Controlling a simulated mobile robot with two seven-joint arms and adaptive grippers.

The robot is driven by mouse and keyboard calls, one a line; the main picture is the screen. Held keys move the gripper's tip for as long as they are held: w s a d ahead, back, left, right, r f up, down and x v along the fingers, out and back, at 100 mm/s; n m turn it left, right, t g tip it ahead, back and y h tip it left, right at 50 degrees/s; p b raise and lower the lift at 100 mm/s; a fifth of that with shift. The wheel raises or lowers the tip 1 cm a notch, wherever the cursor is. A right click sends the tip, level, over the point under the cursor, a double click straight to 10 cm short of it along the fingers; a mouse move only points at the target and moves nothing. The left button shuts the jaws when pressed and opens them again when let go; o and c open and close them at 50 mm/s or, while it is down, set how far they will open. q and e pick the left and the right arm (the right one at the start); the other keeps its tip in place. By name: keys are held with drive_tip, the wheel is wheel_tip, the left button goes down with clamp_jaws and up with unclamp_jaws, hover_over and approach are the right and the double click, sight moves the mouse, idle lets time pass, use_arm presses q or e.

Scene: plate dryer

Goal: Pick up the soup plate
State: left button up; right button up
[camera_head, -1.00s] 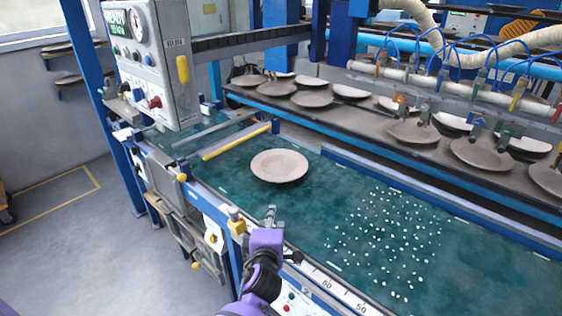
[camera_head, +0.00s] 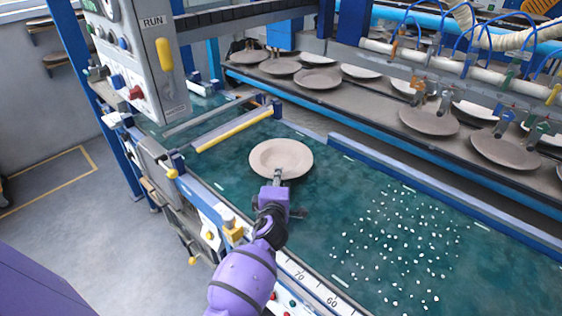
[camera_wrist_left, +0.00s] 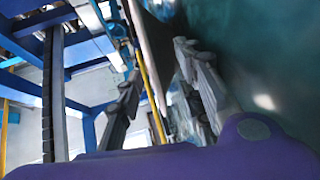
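The soup plate (camera_head: 281,156), round and beige-grey with a wide rim, lies upright on the green belt (camera_head: 330,205) in the head view. My left gripper (camera_head: 278,176) is at the plate's near rim and overlaps it in the picture; I cannot tell whether it touches. My right gripper is in neither view.
A yellow bar (camera_head: 235,130) crosses the belt left of the plate. A control box (camera_head: 140,62) stands at upper left. White pellets (camera_head: 395,245) lie at right on the belt. A rear conveyor (camera_head: 385,110) carries several other plates. A blue rail (camera_head: 440,165) separates the two.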

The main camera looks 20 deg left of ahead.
use_arm(q)
drive_tip(key=shift+x, duration=1.35)
clamp_jaws()
drive_tip(key=shift+r, duration=0.1)
drive_tip(key=shift+w+r, duration=0.1)
drive_tip(key=shift+r, duration=0.05)
